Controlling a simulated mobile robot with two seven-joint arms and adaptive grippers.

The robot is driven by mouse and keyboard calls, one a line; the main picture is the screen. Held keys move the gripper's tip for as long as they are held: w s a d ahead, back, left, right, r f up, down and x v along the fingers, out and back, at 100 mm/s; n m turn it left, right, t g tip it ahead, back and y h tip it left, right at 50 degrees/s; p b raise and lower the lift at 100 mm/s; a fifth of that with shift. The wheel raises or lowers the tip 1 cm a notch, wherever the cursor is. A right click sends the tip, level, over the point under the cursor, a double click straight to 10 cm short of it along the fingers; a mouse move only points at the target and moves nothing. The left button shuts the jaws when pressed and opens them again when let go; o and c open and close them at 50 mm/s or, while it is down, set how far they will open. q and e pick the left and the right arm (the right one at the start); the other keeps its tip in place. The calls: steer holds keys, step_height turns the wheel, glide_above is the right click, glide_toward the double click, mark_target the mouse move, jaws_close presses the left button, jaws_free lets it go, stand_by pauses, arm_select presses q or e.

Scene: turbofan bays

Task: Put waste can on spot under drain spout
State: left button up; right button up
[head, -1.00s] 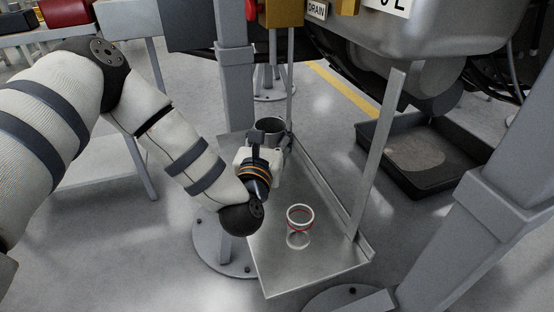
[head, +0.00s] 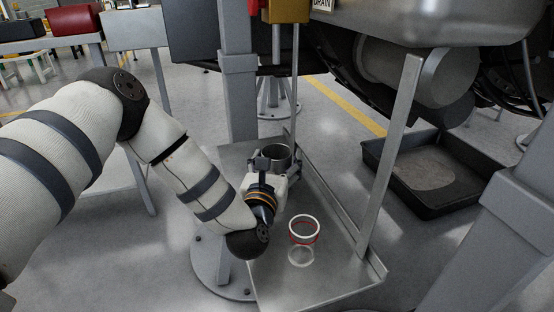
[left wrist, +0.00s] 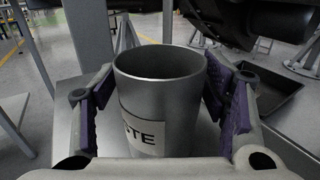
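The waste can (head: 276,154) is a grey metal open-topped cylinder standing upright on the metal tray (head: 330,288), near its far end. In the left wrist view the can (left wrist: 160,90) shows a white label ending in "TE". My left gripper (head: 268,170) reaches around it; its purple-padded fingers (left wrist: 158,105) stand either side. A gap shows between the left pad and the can; the right pad is close to it, and contact is unclear. A white and red ring (head: 304,229) is on the tray nearer me, with a pale round patch below it. The spout tip is unclear.
A brass-coloured block (head: 285,10) hangs above the tray beside a "DRAIN" label (head: 322,4). Grey uprights (head: 388,160) stand by the tray's right side. A black pan (head: 430,180) lies on the floor at right. The tray around the ring is otherwise clear.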

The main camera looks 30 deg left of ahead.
arm_select(q)
steer(key=shift+r, duration=0.1)
steer(key=shift+s+d+r, duration=0.1)
steer(key=shift+s, duration=0.1)
steer(key=p+v, duration=0.1)
steer(key=v, duration=0.9)
steer(key=shift+s+d, duration=0.15)
steer(key=shift+s, duration=0.65)
